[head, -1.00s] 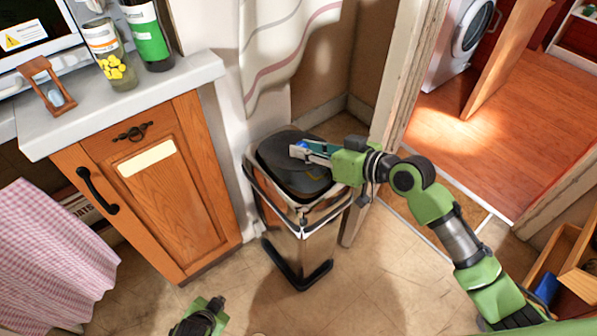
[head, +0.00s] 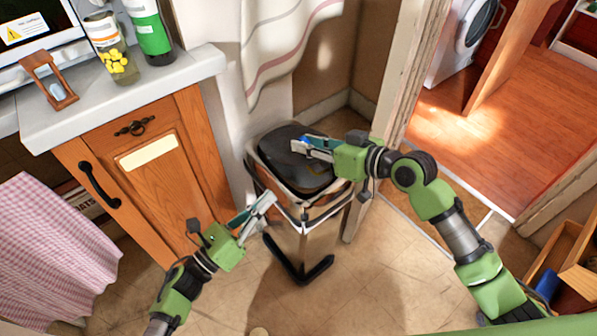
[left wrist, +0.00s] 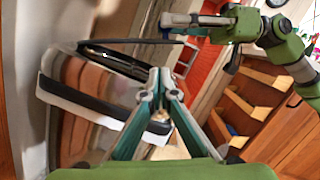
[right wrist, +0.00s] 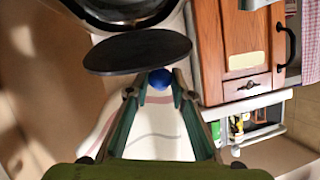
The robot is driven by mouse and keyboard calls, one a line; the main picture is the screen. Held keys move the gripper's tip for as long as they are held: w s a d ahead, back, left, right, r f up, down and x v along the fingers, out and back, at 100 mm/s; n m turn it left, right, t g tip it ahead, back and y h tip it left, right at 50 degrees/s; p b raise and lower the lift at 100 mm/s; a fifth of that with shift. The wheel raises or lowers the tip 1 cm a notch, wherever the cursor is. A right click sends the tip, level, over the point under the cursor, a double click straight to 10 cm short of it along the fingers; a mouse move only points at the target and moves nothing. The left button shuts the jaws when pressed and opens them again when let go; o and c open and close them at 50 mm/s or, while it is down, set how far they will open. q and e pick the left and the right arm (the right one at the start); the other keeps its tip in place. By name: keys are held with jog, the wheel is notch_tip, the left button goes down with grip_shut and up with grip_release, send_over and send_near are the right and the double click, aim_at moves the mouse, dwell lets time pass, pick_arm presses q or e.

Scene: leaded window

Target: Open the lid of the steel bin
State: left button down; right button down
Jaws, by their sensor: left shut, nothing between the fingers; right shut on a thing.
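The steel bin (head: 303,235) stands on the floor between the cabinet and the door frame. Its dark lid (head: 290,165) shows in the left wrist view (left wrist: 125,42) as a thin edge with a gap above the bin's rim, and in the right wrist view (right wrist: 138,53) as a dark disc. My right gripper (head: 303,146) is shut on the lid's blue knob (right wrist: 160,78). My left gripper (head: 268,200) is shut and empty, just left of the bin and below the lid. How the far side of the lid sits is hidden.
A wooden cabinet (head: 170,190) with a white countertop (head: 130,100) stands left of the bin. A curtain (head: 280,50) hangs behind it. The door frame (head: 410,80) is close on the right. Open floor lies in front of the bin.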

aim_at(297, 166)
pick_arm(q)
jog(key=shift+m+g+h, duration=0.3)
jog(key=shift+m+h, duration=0.2)
jog(key=shift+m, duration=0.3)
jog(key=x, duration=0.6)
jog(key=s+x, duration=0.1)
jog(key=x, duration=0.3)
jog(key=shift+w+d+r, duration=0.15)
jog(key=shift+d+r, duration=0.15)
jog(key=shift+d, duration=0.1)
jog(key=shift+r, duration=0.1)
jog(key=shift+w+a+r, duration=0.1)
jog(key=shift+w+r, duration=0.05)
jog(key=shift+r, duration=0.5)
pick_arm(e)
jog(key=shift+f, duration=0.1)
jog(key=c, duration=1.8)
grip_release()
jog(key=shift+o, duration=0.2)
